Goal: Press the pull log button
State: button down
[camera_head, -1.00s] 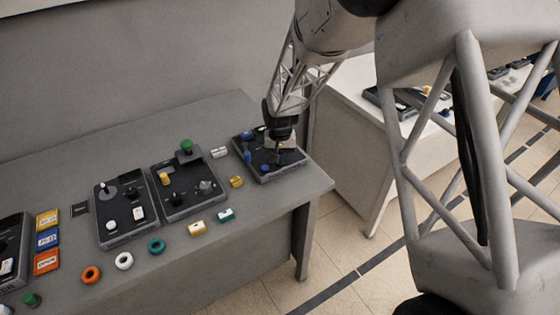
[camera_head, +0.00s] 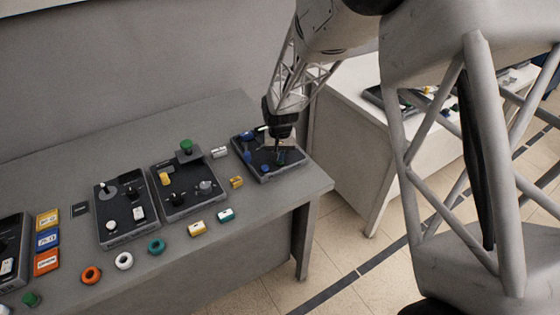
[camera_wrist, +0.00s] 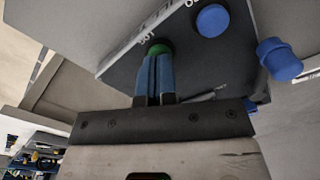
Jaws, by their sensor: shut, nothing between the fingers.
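My gripper (camera_wrist: 157,75) is shut and empty, with its two blue-grey fingers together. In the wrist view its tips are right at a round green button (camera_wrist: 158,47) on a dark panel (camera_wrist: 180,55), and they partly cover it. I cannot tell whether the button is pressed in. A flat blue button (camera_wrist: 212,20) and a raised blue knob (camera_wrist: 278,60) are to the right of it. In the head view my gripper (camera_head: 277,147) points down over the rightmost dark panel (camera_head: 268,176). Labels are not readable, so I cannot tell which button is the pull log one.
The grey table (camera_head: 250,210) holds other control panels (camera_head: 120,240) to the left. Coloured rings, such as an orange one (camera_head: 91,275), and small blocks lie in front of them. The table's right edge is close to the rightmost panel. A second white table (camera_head: 345,130) stands behind.

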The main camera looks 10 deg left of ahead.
jog(key=shift+r, duration=2.75)
jog(key=shift+d+r, duration=0.2)
jog(key=s+d+r+m, duration=0.1)
jog(key=s+d+r, duration=0.3)
jog(key=d+r, duration=0.25)
jog(key=s+d+r+t, duration=0.1)
jog(key=s+d+r, duration=0.35)
jog(key=d, duration=0.35)
jog(key=s+d+r+m, duration=0.1)
jog(key=s+d+r, duration=0.3)
jog(key=d+r, duration=0.25)
jog(key=s+d+r, duration=0.1)
jog(key=s+d, duration=0.6)
jog(key=s, duration=0.5)
jog(key=s+d+r+m+t, duration=0.1)
jog(key=s+d+r, duration=0.1)
jog(key=s+d, duration=0.6)
jog(key=s, duration=0.3)
jog(key=shift+s+d+t, duration=0.25)
jog(key=shift+s+t, duration=0.05)
jog(key=shift+s, duration=0.05)
